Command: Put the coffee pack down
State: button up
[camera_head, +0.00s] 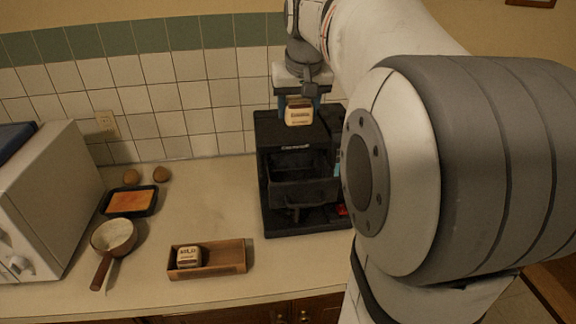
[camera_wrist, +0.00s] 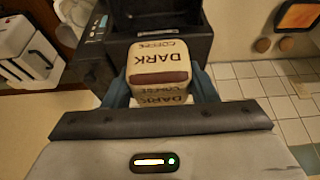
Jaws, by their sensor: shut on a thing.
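My gripper (camera_wrist: 160,90) is shut on a coffee pack (camera_wrist: 158,62), a small cream block with brown lettering reading "DARK COFFEE" in the wrist view. In the head view my gripper (camera_head: 299,92) holds this coffee pack (camera_head: 299,114) in the air, in front of or above the top of the black coffee machine (camera_head: 275,130). The pack looks clear of the counter. A second, similar pack (camera_head: 189,257) sits in the left part of a wooden tray (camera_head: 222,269) near the counter's front edge. The tray's right part is empty.
A white appliance (camera_head: 45,200) stands at the left. A pan (camera_head: 113,236), a dark dish with orange food (camera_head: 131,202) and two brown round things (camera_head: 161,174) are beside it. The counter between tray and wall is clear. My arm hides the right side.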

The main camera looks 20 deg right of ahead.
jog(key=f, duration=0.5)
jog(key=f+p, duration=0.1)
jog(key=f, duration=1)
jog(key=shift+s+d+f, duration=0.1)
jog(key=shift+s+f, duration=0.15)
jog(key=shift+f, duration=0.1)
jog(key=shift+f, duration=0.15)
jog(key=o, duration=1)
jog(key=shift+c, duration=0.2)
jog(key=shift+r, duration=0.55)
jog(key=b+v, duration=0.2)
jog(key=v, duration=0.9)
jog(key=s+a+f+n, duration=0.1)
jog(key=s+a+f, duration=0.4)
jog(key=s, duration=0.3)
jog(key=s+a+f+n+y, duration=0.1)
jog(key=s+a+f+n, duration=0.1)
jog(key=s+a+f, duration=0.4)
jog(key=shift+s+a+f+g, duration=0.3)
jog(key=shift+s+a+g, duration=0.1)
jog(key=shift+s+a, duration=0.5)
